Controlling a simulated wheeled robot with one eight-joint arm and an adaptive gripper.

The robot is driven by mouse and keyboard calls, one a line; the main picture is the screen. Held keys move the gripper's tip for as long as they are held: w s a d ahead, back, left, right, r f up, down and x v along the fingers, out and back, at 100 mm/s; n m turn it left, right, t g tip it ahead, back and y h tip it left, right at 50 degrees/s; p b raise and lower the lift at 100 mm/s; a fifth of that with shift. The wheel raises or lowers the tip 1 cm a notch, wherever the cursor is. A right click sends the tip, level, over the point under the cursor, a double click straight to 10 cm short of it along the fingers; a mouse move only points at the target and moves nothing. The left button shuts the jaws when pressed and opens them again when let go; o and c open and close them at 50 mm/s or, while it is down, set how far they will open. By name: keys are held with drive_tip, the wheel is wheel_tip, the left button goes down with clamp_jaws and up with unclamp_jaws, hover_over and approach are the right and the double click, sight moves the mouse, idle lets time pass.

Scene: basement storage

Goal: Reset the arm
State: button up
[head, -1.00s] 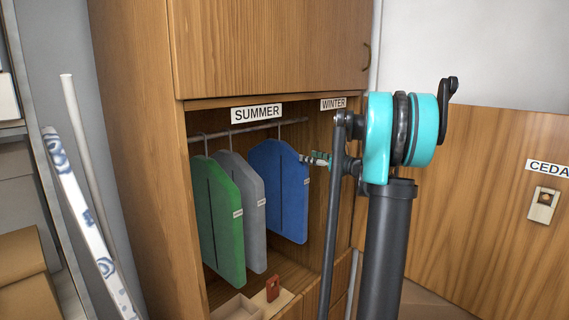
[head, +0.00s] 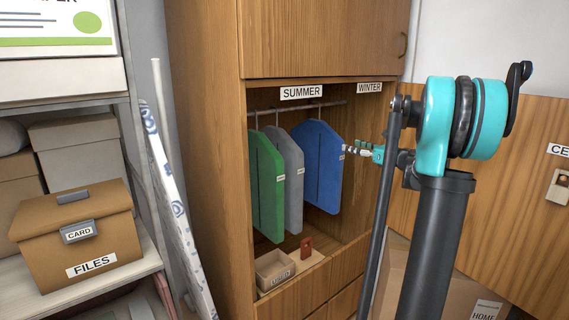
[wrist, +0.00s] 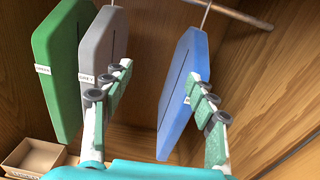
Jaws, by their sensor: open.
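My gripper (wrist: 160,95) is open in the wrist view, its two fingers spread wide with nothing held between them. One finger overlaps the grey garment shape (wrist: 103,45) and the other overlaps the right edge of the blue one (wrist: 183,75); I cannot tell whether they touch. In the head view my gripper (head: 357,150) is small, at the right edge of the blue garment (head: 318,165), with the rest of it partly behind my arm. The green garment (head: 266,185) and the grey garment (head: 292,170) hang to the left of the blue one on the rail (head: 300,107).
The wooden wardrobe (head: 205,160) encloses the hanging space, with SUMMER (head: 301,92) and WINTER (head: 369,87) labels above. A small open box (head: 275,270) and a red-brown object (head: 306,247) are below. A FILES box (head: 78,235) stands on the left shelf. A cardboard box (head: 455,285) is at lower right.

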drive_tip(key=s+a+f+n+g+h, duration=0.2)
drive_tip(key=s+a+f+n+g, duration=0.1)
drive_tip(key=s+a+f+n, duration=0.5)
drive_tip(key=s+a+f+n+g+h, duration=0.2)
drive_tip(key=s+a+f+n+g, duration=0.3)
drive_tip(key=s+f, duration=0.55)
drive_tip(key=s+d+f+n+h, duration=0.3)
drive_tip(key=s+f+n, duration=0.4)
drive_tip(key=s, duration=0.4)
drive_tip(key=s+d+f+n+g+h, duration=0.1)
drive_tip(key=s+f+n+h, duration=0.3)
drive_tip(key=s, duration=0.6)
wheel_tip(320, 180, down, 3)
drive_tip(key=d+n, duration=0.1)
drive_tip(key=n, duration=0.2)
drive_tip(key=shift+s+d+r+n, duration=0.15)
drive_tip(key=shift+s+d+n, duration=0.15)
drive_tip(key=shift+s+d, duration=0.1)
